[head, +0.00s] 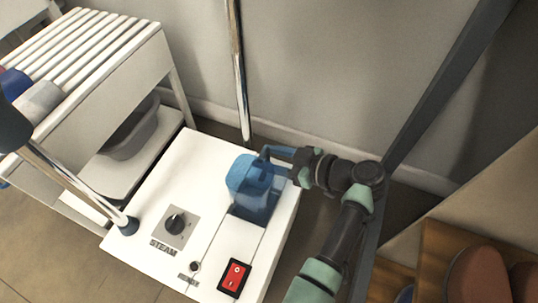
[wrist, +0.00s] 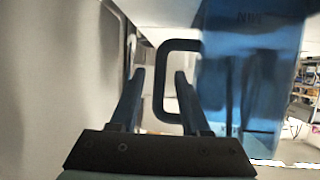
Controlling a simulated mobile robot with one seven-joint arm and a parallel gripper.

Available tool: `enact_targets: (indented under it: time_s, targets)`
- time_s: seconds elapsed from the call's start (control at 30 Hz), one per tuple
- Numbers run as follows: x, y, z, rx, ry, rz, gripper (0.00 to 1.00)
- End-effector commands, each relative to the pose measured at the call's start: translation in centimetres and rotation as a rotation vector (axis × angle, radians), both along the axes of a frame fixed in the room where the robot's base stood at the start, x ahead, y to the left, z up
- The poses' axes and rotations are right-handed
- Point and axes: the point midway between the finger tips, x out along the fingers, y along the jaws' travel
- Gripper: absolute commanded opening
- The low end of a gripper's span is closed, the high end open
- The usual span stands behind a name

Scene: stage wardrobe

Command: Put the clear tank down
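The clear tank (head: 252,178) is a blue see-through box with a dark loop handle. It is upright at the right side of the white steam unit, over a dark recess (head: 246,214); I cannot tell how deep it sits. In the wrist view the tank (wrist: 255,70) fills the right side, and its handle (wrist: 160,85) stands to its left. My gripper (wrist: 160,75) has one finger on each side of the handle's upright bar, with a visible gap on both sides. In the head view my gripper (head: 274,151) comes to the tank from the right.
The white steam unit (head: 180,165) has a black knob (head: 175,221) and a red switch (head: 235,276). A chrome pole (head: 239,75) rises behind it, close to the wall. A slatted white rack (head: 95,50) with a grey basin (head: 132,135) stands left. Wooden shelving (head: 440,245) is at right.

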Motion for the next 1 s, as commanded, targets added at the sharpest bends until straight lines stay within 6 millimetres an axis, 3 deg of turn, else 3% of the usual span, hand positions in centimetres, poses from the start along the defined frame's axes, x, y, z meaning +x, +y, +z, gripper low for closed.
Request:
enact_targets:
  time_s: [0.27,0.7,1.0]
  targets:
    - [0.0,-0.1,0.5,0.000,0.000,-0.001,0.47]
    - [-4.0,-7.1,4.0,0.001,0.000,-0.004,0.47]
    - [-5.5,-9.5,4.9,0.000,0.000,0.000,0.47]
